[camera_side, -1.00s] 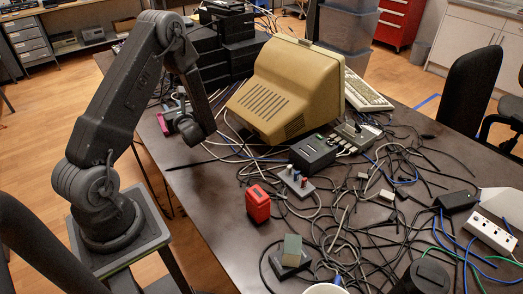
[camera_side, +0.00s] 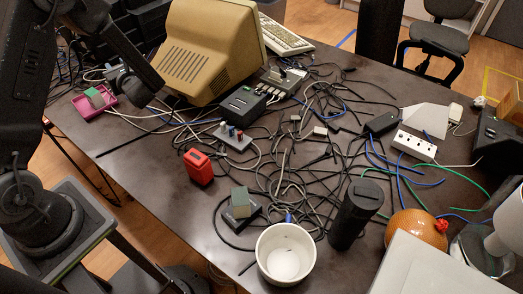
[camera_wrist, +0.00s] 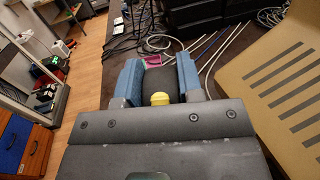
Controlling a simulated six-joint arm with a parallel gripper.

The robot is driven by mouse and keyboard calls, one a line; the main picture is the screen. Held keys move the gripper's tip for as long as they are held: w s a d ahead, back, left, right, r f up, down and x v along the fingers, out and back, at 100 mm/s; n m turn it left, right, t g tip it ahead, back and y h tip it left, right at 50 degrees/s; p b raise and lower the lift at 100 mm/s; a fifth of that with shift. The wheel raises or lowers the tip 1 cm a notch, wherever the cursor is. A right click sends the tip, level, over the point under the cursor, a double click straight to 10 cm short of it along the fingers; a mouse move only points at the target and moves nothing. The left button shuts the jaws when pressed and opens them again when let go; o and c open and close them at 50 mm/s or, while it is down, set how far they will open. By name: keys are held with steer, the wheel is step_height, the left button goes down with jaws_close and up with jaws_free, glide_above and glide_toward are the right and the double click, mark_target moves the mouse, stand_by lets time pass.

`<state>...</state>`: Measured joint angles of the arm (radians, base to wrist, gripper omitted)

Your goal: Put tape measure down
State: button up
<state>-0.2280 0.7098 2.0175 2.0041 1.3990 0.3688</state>
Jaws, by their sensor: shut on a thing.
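My gripper (camera_wrist: 159,76) is shut on the tape measure (camera_wrist: 160,80), a dark rounded body with a yellow part facing the wrist camera. The two blue fingers press its left and right sides. In the side view my gripper (camera_side: 118,78) is at the left, over the table's far left part, beside the old monitor; the tape measure is small and hard to make out there. I cannot tell its exact height above the table.
A pink tray (camera_side: 78,107) with a green-topped block stands just left of my gripper. The beige monitor (camera_side: 210,55) stands close on the right. Cables clutter the table's middle. A red device (camera_side: 198,168) stands nearer. The left front table strip (camera_side: 150,165) is mostly bare.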

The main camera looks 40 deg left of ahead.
steer(key=w+d+m+t+h, duration=0.2)
steer(key=w+d+t, duration=0.15)
steer(key=d, duration=0.75)
steer(key=w+d+m+t+h, duration=0.15)
steer(key=w+d, duration=0.35)
steer(key=d, duration=0.6)
steer(key=w+d+m+t+h, duration=0.25)
steer(key=w+d+t, duration=0.2)
steer(key=d, duration=0.65)
steer(key=shift+g+y, duration=0.35)
steer(key=shift+y, duration=0.15)
steer(key=shift+w+d+f, duration=0.5)
steer(key=shift+d+f, duration=1.25)
steer(key=shift+f, duration=0.9)
steer(key=shift+w+d+f, duration=0.45)
steer(key=shift+d+f, duration=1.3)
steer(key=shift+f, duration=0.95)
steer(key=shift+w+d+f, duration=0.5)
steer(key=shift+d+f, duration=1.25)
steer(key=shift+f, duration=0.9)
steer(key=shift+f, duration=0.15)
steer(key=o, duration=1.1)
steer(key=shift+c, duration=0.2)
